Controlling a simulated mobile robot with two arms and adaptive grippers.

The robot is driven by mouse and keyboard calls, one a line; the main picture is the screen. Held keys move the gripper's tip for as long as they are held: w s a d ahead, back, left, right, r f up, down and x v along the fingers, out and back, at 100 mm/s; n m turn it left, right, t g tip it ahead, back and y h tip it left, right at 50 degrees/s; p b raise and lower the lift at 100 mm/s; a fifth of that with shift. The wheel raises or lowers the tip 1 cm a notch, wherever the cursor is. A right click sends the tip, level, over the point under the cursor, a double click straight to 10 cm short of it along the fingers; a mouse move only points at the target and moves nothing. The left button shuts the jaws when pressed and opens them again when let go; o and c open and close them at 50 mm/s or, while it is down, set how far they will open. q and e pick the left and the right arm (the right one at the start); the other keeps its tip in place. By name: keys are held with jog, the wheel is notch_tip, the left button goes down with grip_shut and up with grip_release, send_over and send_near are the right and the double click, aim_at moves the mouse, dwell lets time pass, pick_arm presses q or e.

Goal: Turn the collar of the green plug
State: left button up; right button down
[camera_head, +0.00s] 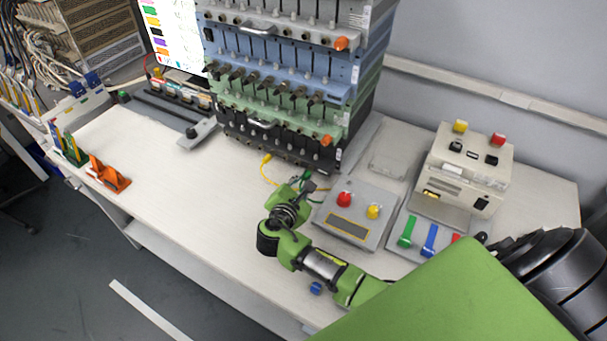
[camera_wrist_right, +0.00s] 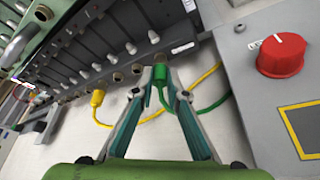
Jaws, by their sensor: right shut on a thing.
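The green plug (camera_wrist_right: 161,74) is in the right wrist view, at the bottom row of sockets on the rack's lower edge, with its green cable (camera_wrist_right: 208,106) curving away to the right. My right gripper (camera_wrist_right: 160,82) is shut on the plug, one fingertip on each side. The fingers partly hide its body and collar, so I cannot tell how the collar is turned. In the head view my right gripper (camera_head: 309,186) reaches the rack's foot, and the plug is mostly hidden there. My left gripper is not in view.
A yellow plug (camera_wrist_right: 98,98) with a yellow cable sits left of the green one. Right of my gripper stands a grey box (camera_head: 358,213) with a red knob (camera_wrist_right: 281,55). The rack (camera_head: 345,110) rises behind.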

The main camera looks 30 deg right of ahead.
jog(key=n+p, duration=0.1)
jog(key=n+g+p, duration=0.1)
jog(key=p, duration=0.1)
jog(key=shift+w+r, duration=0.1)
jog(key=shift+r, duration=0.3)
jog(key=shift+n+g+h+p, duration=0.4)
jog(key=shift+n+g+p, duration=0.15)
jog(key=shift+p, duration=0.35)
jog(key=shift+w+a+f+n+g+p, duration=0.15)
jog(key=shift+n+g+p, duration=0.25)
jog(key=shift+n, duration=0.25)
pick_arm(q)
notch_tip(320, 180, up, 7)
pick_arm(e)
jog(key=shift+f+n+g+h, duration=0.1)
jog(key=shift+n+g+h, duration=0.45)
jog(key=shift+n, duration=0.35)
jog(key=shift+w+f+n+g+h, duration=0.15)
jog(key=shift+n+g+h, duration=0.1)
jog(key=shift+n+g, duration=0.25)
jog(key=shift+n+h+b, duration=0.3)
jog(key=shift+n+b, duration=0.4)
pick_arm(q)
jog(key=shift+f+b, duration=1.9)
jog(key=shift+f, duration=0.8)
pick_arm(e)
jog(key=shift+n+g+h, duration=0.7)
jog(key=shift+n+g, duration=0.2)
jog(key=shift+n, duration=0.7)
